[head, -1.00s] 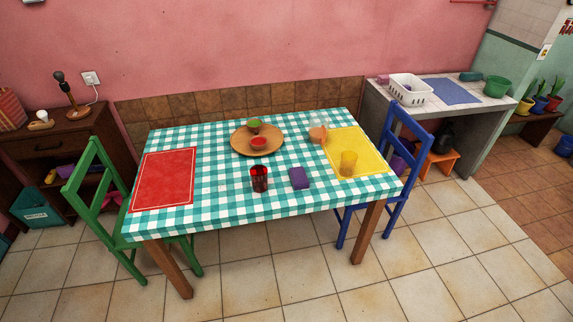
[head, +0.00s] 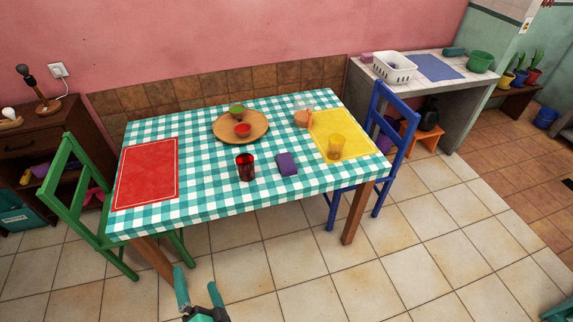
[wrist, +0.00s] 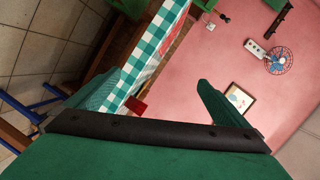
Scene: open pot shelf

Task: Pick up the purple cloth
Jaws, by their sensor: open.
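The purple cloth (head: 287,164) is a small folded rectangle lying flat near the front edge of the checkered table (head: 215,206), in the head view. A dark red cup (head: 245,168) stands just left of it. My gripper (head: 198,284) shows at the bottom of the head view, open and empty, in front of the table and apart from the cloth. In the wrist view the table edge (wrist: 158,38) and the pink wall appear tilted; I cannot make out the cloth there.
A yellow mat (head: 362,146) with a yellow cup (head: 336,147) lies right of the cloth. A wooden plate (head: 224,131) holds a red bowl and a green item. A red mat (head: 147,174) lies left. Green (head: 60,188) and blue (head: 381,110) chairs flank the table.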

